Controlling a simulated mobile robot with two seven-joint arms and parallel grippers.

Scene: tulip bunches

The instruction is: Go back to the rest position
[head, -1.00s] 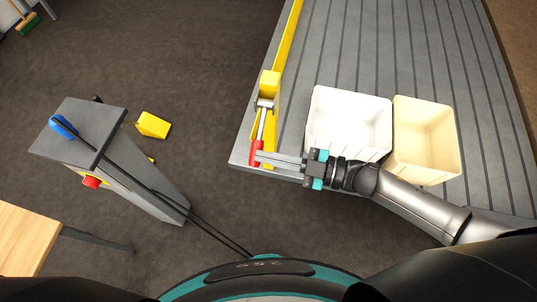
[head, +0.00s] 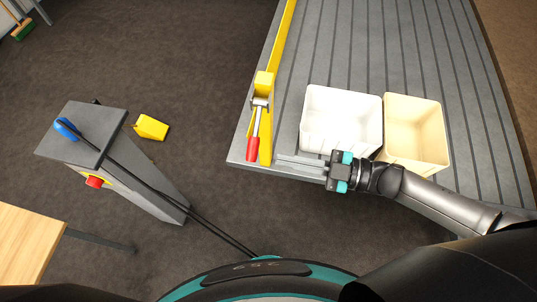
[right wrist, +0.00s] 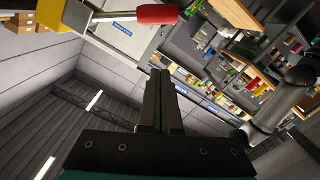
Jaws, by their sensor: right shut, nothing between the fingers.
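My right gripper (head: 280,160) is shut and empty in the head view, in front of the white bin and just right of the red-handled lever (head: 252,147). In the right wrist view its fingers (right wrist: 160,75) are together with nothing between them. The lever's red grip (right wrist: 157,14) shows at the top of that view, apart from the fingertips. In the head view the lever hangs from a yellow bracket on the yellow rail (head: 286,35), red end toward me. My left gripper is not in view.
A white bin (head: 341,105) and a cream bin (head: 418,115) stand on the grooved grey table (head: 300,50). At left are a grey pedestal (head: 105,120) with a red button (head: 95,182), a yellow block (head: 151,127) on the floor, and a wooden table (head: 25,240).

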